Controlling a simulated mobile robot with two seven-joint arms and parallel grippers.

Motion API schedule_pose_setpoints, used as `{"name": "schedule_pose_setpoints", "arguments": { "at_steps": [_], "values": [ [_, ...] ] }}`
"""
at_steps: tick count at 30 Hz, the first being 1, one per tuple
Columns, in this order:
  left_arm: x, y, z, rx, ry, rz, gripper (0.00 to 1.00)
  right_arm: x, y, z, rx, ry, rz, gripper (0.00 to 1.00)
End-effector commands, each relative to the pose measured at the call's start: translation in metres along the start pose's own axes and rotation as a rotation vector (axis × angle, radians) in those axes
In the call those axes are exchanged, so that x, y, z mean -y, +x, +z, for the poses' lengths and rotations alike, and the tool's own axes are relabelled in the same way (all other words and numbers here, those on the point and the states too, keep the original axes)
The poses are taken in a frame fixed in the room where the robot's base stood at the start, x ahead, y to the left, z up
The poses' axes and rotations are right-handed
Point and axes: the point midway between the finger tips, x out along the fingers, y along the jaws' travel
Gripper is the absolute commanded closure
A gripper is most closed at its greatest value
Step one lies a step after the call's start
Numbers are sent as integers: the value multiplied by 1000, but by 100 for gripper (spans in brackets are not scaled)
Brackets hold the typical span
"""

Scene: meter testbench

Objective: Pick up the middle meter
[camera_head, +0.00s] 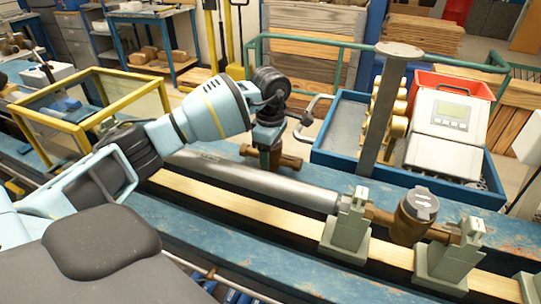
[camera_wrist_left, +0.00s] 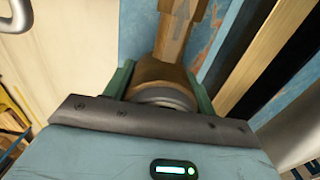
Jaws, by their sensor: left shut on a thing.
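My left gripper (camera_head: 268,142) points down behind the grey pipe in the head view. It is shut on a brass meter, whose pipe ends stick out on both sides of the fingers (camera_head: 291,161). In the left wrist view the green fingertips (camera_wrist_left: 161,88) press both sides of the round brass body (camera_wrist_left: 165,72); one pipe end points away above blue surface. Whether the meter touches the bench is unclear. Another brass meter with a grey lid (camera_head: 412,213) sits between two grey-green clamps (camera_head: 347,227) (camera_head: 452,252) at the right. My right gripper is not in view.
A thick grey pipe (camera_head: 255,183) lies along the worn blue bench (camera_head: 300,265), beside a wooden rail. A blue tray (camera_head: 335,150) holds several brass parts, a red bin and a white device with a display (camera_head: 450,115). A grey post (camera_head: 380,120) stands near it. A yellow-framed box (camera_head: 95,110) is left.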

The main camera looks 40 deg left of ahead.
Motion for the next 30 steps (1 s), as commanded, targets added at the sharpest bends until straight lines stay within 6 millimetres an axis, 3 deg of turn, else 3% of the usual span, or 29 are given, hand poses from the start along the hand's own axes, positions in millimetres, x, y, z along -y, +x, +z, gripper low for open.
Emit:
{"name": "schedule_pose_setpoints", "arguments": {
  "at_steps": [5,18,30],
  "values": [
    [-1,-16,0,3,0,7,98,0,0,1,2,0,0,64],
    [-1,-87,0,3,-1,5,98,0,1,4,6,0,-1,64],
    [0,-102,1,2,-1,3,98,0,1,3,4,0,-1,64]
  ]
}}
